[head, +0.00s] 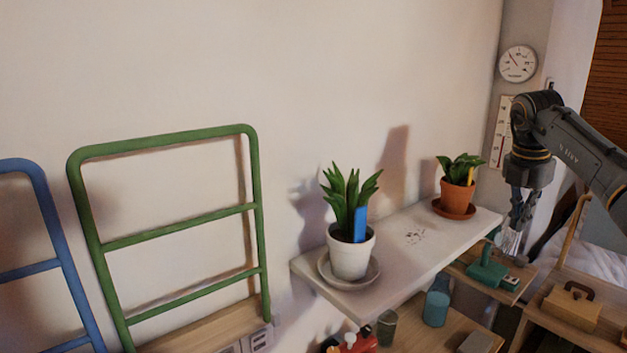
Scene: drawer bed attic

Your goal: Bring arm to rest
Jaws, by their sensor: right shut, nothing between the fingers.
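My right arm (580,140) comes in from the right edge, bent at the elbow. Its forearm hangs down, with the right gripper (514,238) pointing downward near the right end of the white shelf (400,262). The right gripper is shut and holds nothing. It is small in the picture, and whether it touches the shelf edge cannot be told. My left gripper is outside the view.
On the shelf stand a white pot (350,258) with a plant and blue tag, and a terracotta pot (457,195). Below are a green object (487,270), a blue-green container (435,308) and a wooden box (572,306). Green (176,240) and blue (45,230) frames stand left.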

